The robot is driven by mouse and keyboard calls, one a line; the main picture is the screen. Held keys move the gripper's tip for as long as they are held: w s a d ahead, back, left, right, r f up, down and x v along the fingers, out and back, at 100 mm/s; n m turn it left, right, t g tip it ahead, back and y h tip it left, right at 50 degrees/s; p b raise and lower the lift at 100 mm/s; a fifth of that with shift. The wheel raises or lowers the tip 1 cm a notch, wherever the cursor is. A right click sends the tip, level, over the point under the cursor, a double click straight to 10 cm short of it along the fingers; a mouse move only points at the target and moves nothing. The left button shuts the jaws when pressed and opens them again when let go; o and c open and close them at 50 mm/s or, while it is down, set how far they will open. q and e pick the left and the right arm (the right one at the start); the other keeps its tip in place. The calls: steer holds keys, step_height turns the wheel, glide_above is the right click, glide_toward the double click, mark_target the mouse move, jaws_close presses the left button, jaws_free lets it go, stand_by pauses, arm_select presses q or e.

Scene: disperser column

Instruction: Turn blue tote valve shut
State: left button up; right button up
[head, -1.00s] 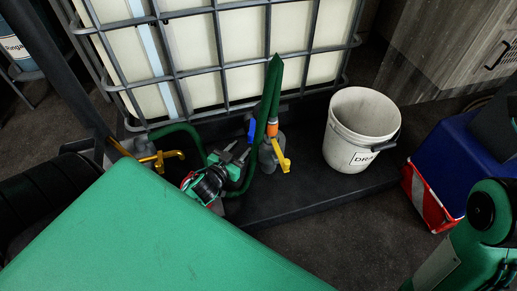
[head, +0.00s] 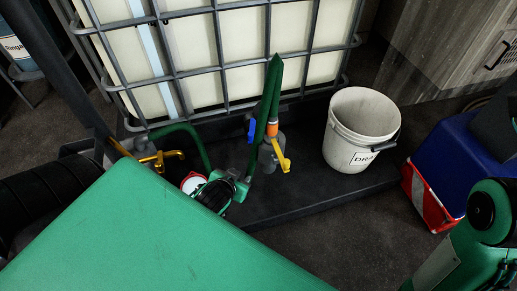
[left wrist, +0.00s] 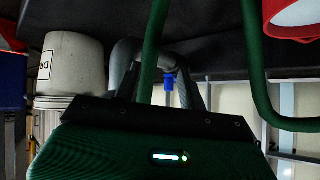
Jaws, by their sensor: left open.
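The blue valve handle (head: 251,130) is at the tote's front outlet, partly hidden by a dark green hose (head: 272,90). A yellow lever (head: 281,157) hangs just to its right on grey piping. My right gripper is out of view.
A caged white tote (head: 240,40) stands behind. A white bucket (head: 352,135) is right of the valve. A brass tap (head: 165,158) and a red-rimmed white disc (head: 193,183) lie left. A blue box (head: 452,160) stands far right. Green hoses cross near the fingers.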

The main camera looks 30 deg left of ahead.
arm_select(q)
steer(key=s+d+r+m+g+h, duration=0.1)
steer(key=s+d+r+g, duration=0.2)
steer(key=s+d, duration=0.25)
steer(key=w+d+r+m+t+h+p, duration=0.1)
steer(key=d+r+t+h+p, duration=0.1)
steer(key=d+r, duration=0.2)
steer(key=shift+d+r+m, duration=0.4)
steer(key=shift+r, duration=1.5)
steer(key=shift+w, duration=0.1)
steer(key=shift+c, duration=0.4)
